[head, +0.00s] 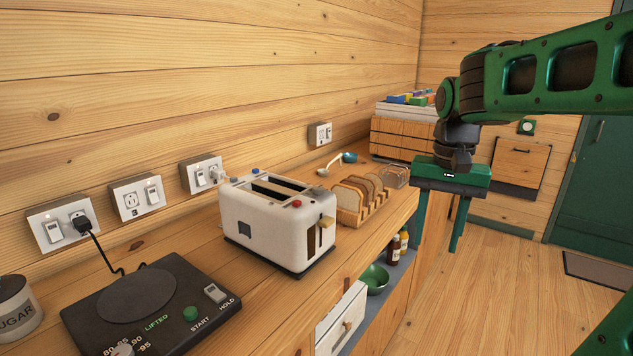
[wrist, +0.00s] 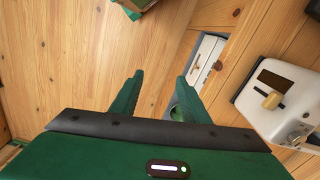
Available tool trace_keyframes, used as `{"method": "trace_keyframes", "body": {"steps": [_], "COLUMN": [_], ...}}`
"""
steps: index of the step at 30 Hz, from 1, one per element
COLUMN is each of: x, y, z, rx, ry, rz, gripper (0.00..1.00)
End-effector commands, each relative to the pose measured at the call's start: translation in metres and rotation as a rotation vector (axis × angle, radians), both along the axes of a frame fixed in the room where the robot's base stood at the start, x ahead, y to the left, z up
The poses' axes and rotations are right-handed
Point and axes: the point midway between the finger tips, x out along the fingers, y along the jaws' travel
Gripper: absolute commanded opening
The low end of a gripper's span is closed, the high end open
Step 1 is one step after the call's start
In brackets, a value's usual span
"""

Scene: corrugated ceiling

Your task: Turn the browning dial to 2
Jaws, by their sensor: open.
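A white toaster (head: 275,228) stands on the wooden counter in the head view, with two slots on top, a tan lever (head: 327,221) on its near right end, and red and blue buttons on top. The wrist view shows part of the toaster (wrist: 255,100) at the right edge, with the tan lever and a round silver knob (wrist: 298,135), likely the browning dial. Its markings are too small to read. My gripper (head: 437,245) is open and empty, fingers down, right of the toaster and beyond the counter edge. The wrist view also shows the open fingers (wrist: 160,78).
A wooden rack with bread slices (head: 362,198) stands just behind the toaster. A black appliance with a round plate (head: 150,310) and a sugar jar (head: 15,308) are at the left.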

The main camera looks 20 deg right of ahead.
Motion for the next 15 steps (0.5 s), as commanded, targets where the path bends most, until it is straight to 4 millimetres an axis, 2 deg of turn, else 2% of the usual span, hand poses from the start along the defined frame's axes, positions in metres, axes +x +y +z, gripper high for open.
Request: {"method": "trace_keyframes", "body": {"steps": [1, 6, 12, 15], "x": [0.029, 0.111, 0.190, 0.216], "y": [0.008, 0.045, 0.101, 0.125], "z": [0.016, 0.066, 0.110, 0.125], "rx": [-0.002, -0.002, -0.002, -0.001], "ry": [0.001, 0.002, 0.004, 0.006], "rz": [-0.021, -0.121, -0.233, -0.279], "gripper": [0.42, 0.42, 0.42, 0.42]}}
